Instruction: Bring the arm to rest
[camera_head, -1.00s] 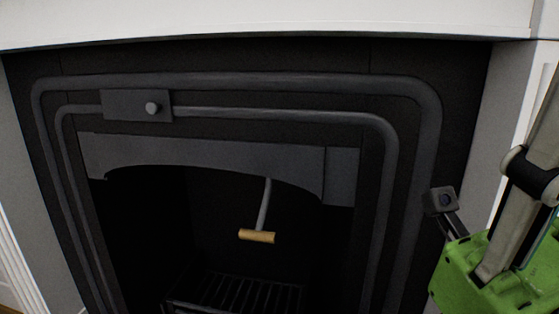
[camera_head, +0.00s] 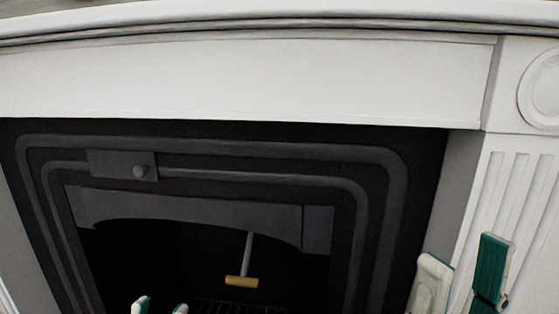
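My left gripper (camera_head: 160,307) shows only as two pale fingertips with teal edges at the bottom edge, left of centre. The tips are apart with nothing visible between them. My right gripper (camera_head: 460,281) is at the lower right, its white-and-teal fingers spread apart and pointing up. No object shows between them. It appears in front of the right edge of the dark fireplace (camera_head: 245,151). The rest of both arms is out of frame.
A white mantel (camera_head: 250,80) spans the top, with a fluted white column (camera_head: 510,190) at right. A handle with a wooden grip (camera_head: 242,282) hangs in the fireplace opening.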

